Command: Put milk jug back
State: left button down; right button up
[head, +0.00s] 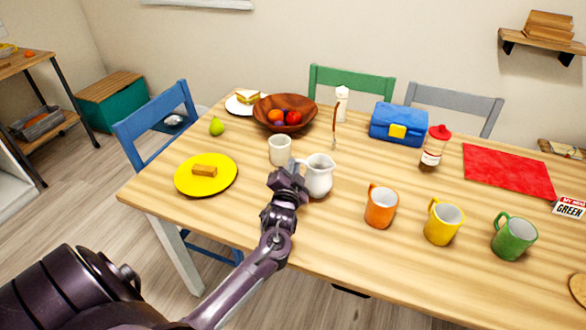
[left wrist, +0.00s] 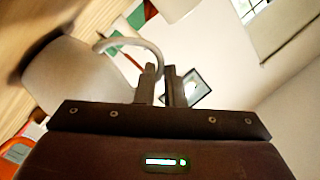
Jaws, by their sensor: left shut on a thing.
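The white milk jug (head: 319,176) is upright at the near side of the wooden table, right of a white cup (head: 280,150). I cannot tell whether its base touches the table. My left gripper (head: 298,167) reaches it from the near left and is shut on its handle. In the left wrist view the jug (left wrist: 72,75) fills the left side, and its curved handle runs to the gripper's fingers (left wrist: 160,82). My right gripper is not in view.
A yellow plate (head: 187,184) lies left of my gripper. Orange (head: 380,208), yellow (head: 441,225) and green (head: 512,240) mugs stand to the right. A wooden fruit bowl (head: 265,112) is behind the cup. The table (head: 385,160) is bare between the jug and the blue lunch box (head: 397,130).

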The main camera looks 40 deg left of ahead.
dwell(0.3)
pick_arm(q)
jog(key=c, duration=2)
grip_release()
jog(key=shift+f, duration=0.15)
jog(key=o, duration=0.5)
jog(key=shift+s+r, duration=0.1)
jog(key=shift+r, duration=0.1)
jog(key=v, duration=1.2)
jog(key=shift+f+b, duration=0.1)
jog(key=shift+b, duration=0.2)
